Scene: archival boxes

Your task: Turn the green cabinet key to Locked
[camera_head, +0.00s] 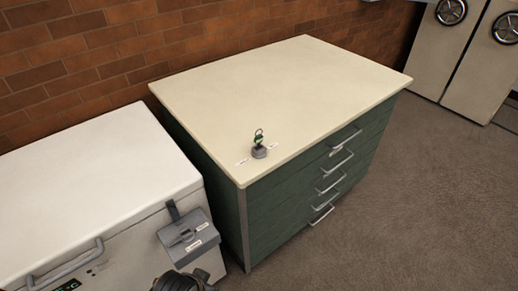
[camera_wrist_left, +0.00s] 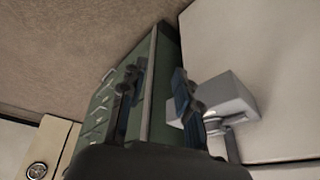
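The green key (camera_head: 259,135) stands upright in a round grey lock base (camera_head: 259,152) on the cream top of the green cabinet (camera_head: 290,205), near its front left corner. Small white labels lie on either side of the base; their words are too small to read. In the left wrist view my left gripper (camera_wrist_left: 158,98) is open, its two dark fingers apart with nothing between them. The green cabinet (camera_wrist_left: 122,105) shows beyond the fingers, and the key does not show there. A dark part of my arm shows at the bottom of the head view. My right gripper is not in view.
A white chest (camera_head: 90,180) with a handle and a grey latch box (camera_head: 188,240) stands left of the cabinet. The latch box (camera_wrist_left: 228,98) also shows beside the fingers. A brick wall is behind. The cabinet top is otherwise clear. Beige safe doors (camera_head: 480,60) stand far right.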

